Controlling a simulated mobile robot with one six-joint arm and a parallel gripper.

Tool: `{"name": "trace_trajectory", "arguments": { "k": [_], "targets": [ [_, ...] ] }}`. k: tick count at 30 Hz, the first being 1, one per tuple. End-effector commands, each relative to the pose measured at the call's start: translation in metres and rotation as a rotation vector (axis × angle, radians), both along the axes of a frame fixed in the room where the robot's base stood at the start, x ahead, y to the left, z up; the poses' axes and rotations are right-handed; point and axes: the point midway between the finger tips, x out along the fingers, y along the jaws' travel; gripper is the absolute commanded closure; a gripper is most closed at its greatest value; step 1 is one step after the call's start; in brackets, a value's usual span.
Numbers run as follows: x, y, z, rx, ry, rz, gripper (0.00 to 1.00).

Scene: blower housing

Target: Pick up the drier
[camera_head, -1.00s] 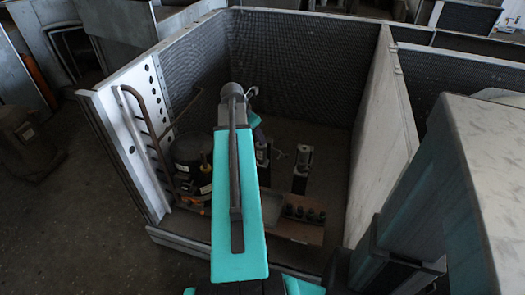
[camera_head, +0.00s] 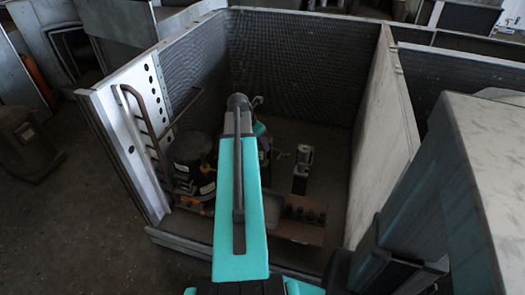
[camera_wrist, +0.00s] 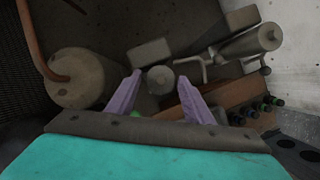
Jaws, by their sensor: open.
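A small upright grey cylinder (camera_wrist: 160,79), which looks like the drier, shows its round top between the fingertips in the wrist view. My gripper (camera_wrist: 163,82) is open, with two purple fingers to either side of that top and nothing held. I cannot tell how far the fingertips are above it.
A larger round vessel (camera_wrist: 78,78) with a copper pipe stands left. Mesh and metal housing walls (camera_head: 385,130) enclose the space.

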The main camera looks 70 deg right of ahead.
Motion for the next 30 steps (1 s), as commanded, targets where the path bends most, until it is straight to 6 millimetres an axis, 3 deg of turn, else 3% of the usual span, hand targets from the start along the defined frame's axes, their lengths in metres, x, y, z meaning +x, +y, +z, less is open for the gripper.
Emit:
{"name": "trace_trajectory", "arguments": {
  "k": [12,21,30],
  "targets": [
    [-0.0001,0.0001,0.0003,0.000,0.000,0.000,0.53],
    [-0.0002,0.0000,0.0004,0.000,0.000,-0.001,1.00],
    [-0.0003,-0.0003,0.0011,-0.001,0.000,-0.001,1.00]
  ]
}}
